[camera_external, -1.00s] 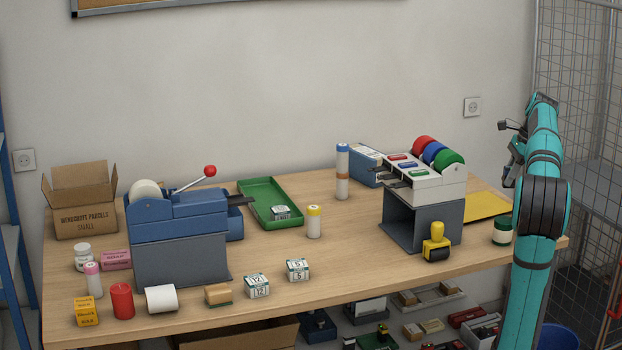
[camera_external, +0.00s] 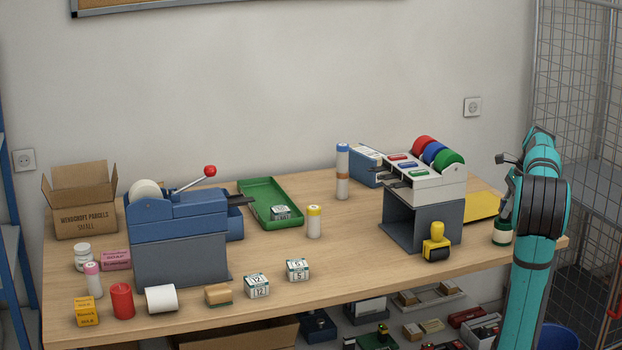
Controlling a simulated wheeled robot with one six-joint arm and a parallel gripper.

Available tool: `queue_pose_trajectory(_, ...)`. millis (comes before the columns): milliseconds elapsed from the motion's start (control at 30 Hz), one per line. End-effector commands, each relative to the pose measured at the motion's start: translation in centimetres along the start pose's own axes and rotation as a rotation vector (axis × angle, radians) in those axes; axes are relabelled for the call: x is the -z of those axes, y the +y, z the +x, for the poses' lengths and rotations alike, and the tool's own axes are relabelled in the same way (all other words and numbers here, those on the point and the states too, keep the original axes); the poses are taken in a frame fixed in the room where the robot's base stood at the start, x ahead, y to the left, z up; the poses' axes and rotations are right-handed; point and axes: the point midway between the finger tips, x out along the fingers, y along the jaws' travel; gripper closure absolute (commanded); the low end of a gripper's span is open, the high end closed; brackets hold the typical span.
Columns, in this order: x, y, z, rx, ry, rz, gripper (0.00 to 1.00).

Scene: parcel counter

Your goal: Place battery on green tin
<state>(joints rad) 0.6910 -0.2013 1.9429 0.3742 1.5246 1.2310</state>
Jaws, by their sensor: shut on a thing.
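The green tin (camera_external: 502,237) stands upright near the right end of the table, dark green with a pale band. My gripper (camera_external: 507,212) points down at the tin's top and partly covers it. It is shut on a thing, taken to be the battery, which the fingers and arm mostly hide. No battery shows clearly elsewhere on the table. I cannot tell whether the held thing touches the tin.
A yellow stamp (camera_external: 436,242) and a grey stand with coloured rolls (camera_external: 424,218) are left of the tin. A yellow sheet (camera_external: 480,207) lies behind. The table's right edge and a wire cage (camera_external: 583,90) are close. The middle of the table (camera_external: 350,240) is fairly clear.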

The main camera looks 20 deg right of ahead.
Motion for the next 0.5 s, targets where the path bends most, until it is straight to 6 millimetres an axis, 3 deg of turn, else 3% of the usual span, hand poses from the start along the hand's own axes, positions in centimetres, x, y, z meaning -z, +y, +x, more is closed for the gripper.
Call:
queue_pose_trajectory(233,0.1,0.0,0.24,0.0,0.0,0.0,1.0)
queue_pose_trajectory(267,0.1,-0.01,0.23,0.0,0.0,0.0,0.76)
queue_pose_trajectory(333,0.09,-0.01,0.22,0.0,0.0,0.0,0.63)
queue_pose_trajectory(367,0.09,-0.01,0.22,0.0,0.0,0.0,0.58)
queue_pose_trajectory(500,0.09,-0.01,0.21,0.0,0.0,0.0,0.58)
